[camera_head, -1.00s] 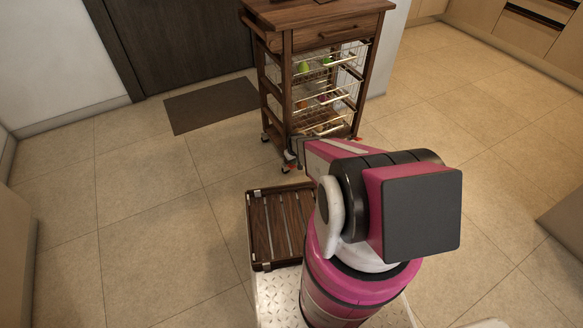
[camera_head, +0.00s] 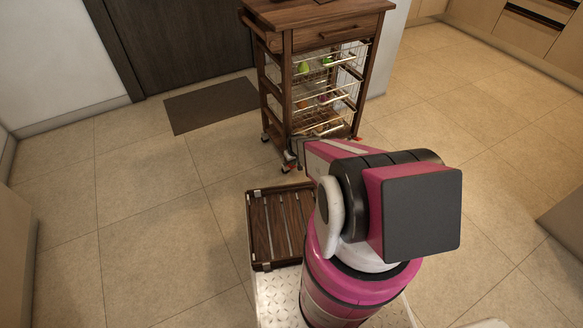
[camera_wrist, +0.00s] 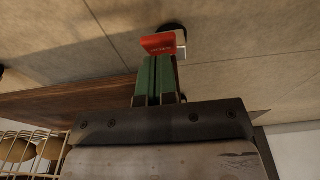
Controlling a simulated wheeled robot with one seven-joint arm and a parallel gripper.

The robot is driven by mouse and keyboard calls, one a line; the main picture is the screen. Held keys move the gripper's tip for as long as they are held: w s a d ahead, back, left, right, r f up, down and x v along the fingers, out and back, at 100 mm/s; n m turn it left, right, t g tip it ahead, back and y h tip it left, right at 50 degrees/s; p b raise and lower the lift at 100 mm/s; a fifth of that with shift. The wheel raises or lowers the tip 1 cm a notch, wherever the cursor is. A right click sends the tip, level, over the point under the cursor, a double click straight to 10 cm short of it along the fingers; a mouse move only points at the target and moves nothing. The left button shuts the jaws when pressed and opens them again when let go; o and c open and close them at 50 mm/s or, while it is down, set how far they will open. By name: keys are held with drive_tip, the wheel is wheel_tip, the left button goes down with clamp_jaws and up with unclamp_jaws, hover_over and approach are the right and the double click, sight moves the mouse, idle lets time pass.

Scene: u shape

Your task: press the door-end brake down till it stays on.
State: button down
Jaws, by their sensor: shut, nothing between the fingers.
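The wooden kitchen trolley (camera_head: 335,33) stands on casters before the dark door. A red brake tab (camera_wrist: 158,44) on a caster shows in the wrist view, with a pale metal part and dark wheel behind it. My gripper (camera_wrist: 158,60) has its green fingers shut together, empty, with the tips right at the tab's lower edge. They look in contact, but I cannot be sure. In the head view my gripper (camera_head: 291,156) is low beside the trolley's near left caster (camera_head: 286,168), partly hiding it. Whether the brake is down cannot be told.
Wire baskets (camera_head: 325,95) with fruit fill the trolley's frame. A dark mat (camera_head: 210,104) lies before the door (camera_head: 185,45). A slatted wooden rack (camera_head: 280,225) lies on my base. The tiled floor at left is clear.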

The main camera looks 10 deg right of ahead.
drive_tip(key=shift+f, duration=1.1)
drive_tip(key=shift+r, duration=0.1)
wheel_tip(320, 180, up, 9)
idle(0.6)
